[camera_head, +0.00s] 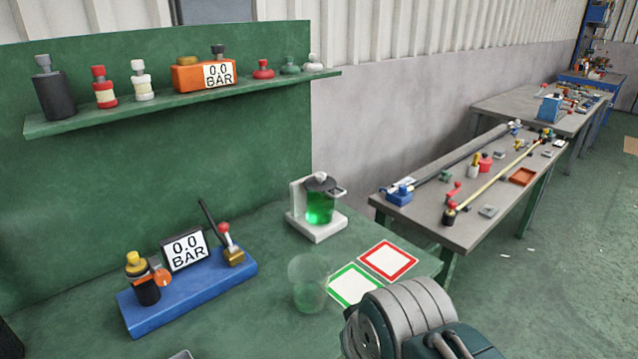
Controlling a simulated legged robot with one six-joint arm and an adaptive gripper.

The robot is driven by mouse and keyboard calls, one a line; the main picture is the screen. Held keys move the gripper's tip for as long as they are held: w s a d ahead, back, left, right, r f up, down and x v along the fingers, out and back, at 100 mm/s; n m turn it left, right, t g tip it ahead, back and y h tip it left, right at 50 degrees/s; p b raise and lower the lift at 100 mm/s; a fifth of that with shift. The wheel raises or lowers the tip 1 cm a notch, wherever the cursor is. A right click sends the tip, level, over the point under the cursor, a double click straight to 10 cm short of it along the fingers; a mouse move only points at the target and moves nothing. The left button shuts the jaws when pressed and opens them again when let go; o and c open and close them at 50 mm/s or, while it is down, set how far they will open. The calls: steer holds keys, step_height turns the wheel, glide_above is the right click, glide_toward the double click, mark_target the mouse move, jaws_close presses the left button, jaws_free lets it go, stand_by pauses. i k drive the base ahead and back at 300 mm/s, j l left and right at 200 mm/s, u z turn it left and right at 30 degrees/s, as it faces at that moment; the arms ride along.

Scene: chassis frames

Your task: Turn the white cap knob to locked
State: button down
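I cannot single out a white cap knob with certainty. A small white bottle with a grey-white top (141,80) stands upright on the green shelf. A small whitish knob-like piece (312,63) sits at the shelf's right end. A red-and-white knob (223,229) tops a brass fitting on the blue base (190,290). No locked mark can be read on any of them. My gripper is out of view; only a grey and teal part of my arm shows at the bottom right, in front of the bench's near right part.
The green shelf (180,101) also holds an orange gauge (187,77) reading 0.0 BAR. A jug of green liquid (320,204), a clear cup (308,283) and red and green framed squares (388,261) are on the bench. Cluttered grey tables (440,210) stand right.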

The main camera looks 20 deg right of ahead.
mark_target(320, 177)
steer(key=k+l+u, duration=0.15)
steer(key=l, duration=0.25)
steer(key=i+l+u, duration=0.2)
steer(key=l, duration=0.25)
steer(key=i+l+u, duration=0.15)
steer(key=l, duration=0.35)
steer(key=l+u, duration=0.2)
steer(key=l, duration=0.3)
steer(key=i+l+u, duration=0.2)
steer(key=l, duration=0.3)
steer(key=i+l+u, duration=0.1)
steer(key=l, duration=0.15)
steer(key=i+l+u, duration=0.1)
steer(key=l, duration=0.15)
